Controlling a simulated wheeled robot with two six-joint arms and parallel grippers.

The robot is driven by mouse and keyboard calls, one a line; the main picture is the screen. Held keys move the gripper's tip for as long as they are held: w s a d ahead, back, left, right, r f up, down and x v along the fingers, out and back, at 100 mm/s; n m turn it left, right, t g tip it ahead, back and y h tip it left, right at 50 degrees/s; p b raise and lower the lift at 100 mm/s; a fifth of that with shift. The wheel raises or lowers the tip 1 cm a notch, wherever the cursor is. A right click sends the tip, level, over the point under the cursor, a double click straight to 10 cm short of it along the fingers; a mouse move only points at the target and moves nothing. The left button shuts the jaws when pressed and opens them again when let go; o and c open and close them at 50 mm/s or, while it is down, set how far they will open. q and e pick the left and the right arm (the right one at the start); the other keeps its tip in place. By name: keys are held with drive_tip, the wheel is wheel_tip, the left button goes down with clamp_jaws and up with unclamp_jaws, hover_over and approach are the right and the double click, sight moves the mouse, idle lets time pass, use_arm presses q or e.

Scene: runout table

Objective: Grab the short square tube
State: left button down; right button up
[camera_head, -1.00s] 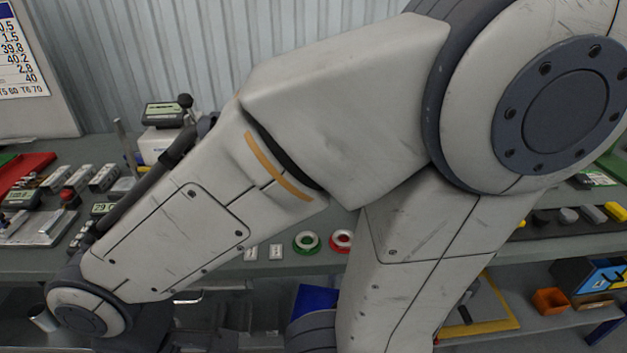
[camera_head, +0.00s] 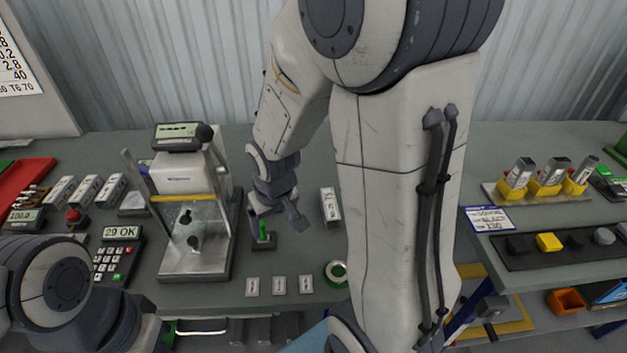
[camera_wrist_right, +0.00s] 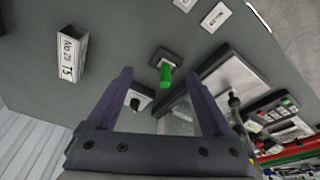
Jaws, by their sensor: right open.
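My right gripper (camera_head: 280,217) is open above the bench, right of the test stand; its two fingers show apart in the right wrist view (camera_wrist_right: 156,78), with nothing held between them. A short, pale square-section piece with a printed label (camera_head: 330,205) lies on the bench to the right of the gripper. It also shows in the right wrist view (camera_wrist_right: 71,55), left of the fingers, with a dark end that looks hollow. I cannot be sure it is the short square tube. My left arm shows at lower left, but its gripper is out of view.
A green peg on a dark base (camera_head: 263,237) stands close below the right gripper. The test stand (camera_head: 190,235) is left of it. Small white tags (camera_head: 279,286) and a green ring (camera_head: 337,273) lie at the front. Yellow holders (camera_head: 547,187) with metal pieces stand at right.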

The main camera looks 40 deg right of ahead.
sight(330, 203)
drive_tip(key=d+m+p, duration=0.1)
drive_tip(key=d, duration=0.4)
drive_tip(key=d+m+h+p, duration=0.1)
drive_tip(key=d+m, duration=0.1)
drive_tip(key=d, duration=0.3)
drive_tip(key=w+d+m+p, duration=0.1)
drive_tip(key=d, duration=0.4)
drive_tip(key=shift+w+d+m+t+h, duration=0.1)
drive_tip(key=shift+d+m+t+h, duration=0.2)
drive_tip(key=shift+t, duration=0.1)
drive_tip(key=b+x, duration=0.1)
drive_tip(key=x, duration=0.1)
drive_tip(key=d+b+x, duration=0.1)
drive_tip(key=x, duration=0.2)
drive_tip(key=shift+f, duration=0.2)
use_arm(q)
drive_tip(key=shift+d+r+p, duration=0.1)
drive_tip(key=shift+r+p, duration=0.5)
drive_tip(key=shift+r, duration=1.25)
use_arm(e)
drive_tip(key=shift+d+x, duration=0.15)
drive_tip(key=shift+x, duration=1.2)
drive_tip(key=shift+d+x, duration=0.1)
drive_tip(key=shift+x, duration=1.3)
clamp_jaws()
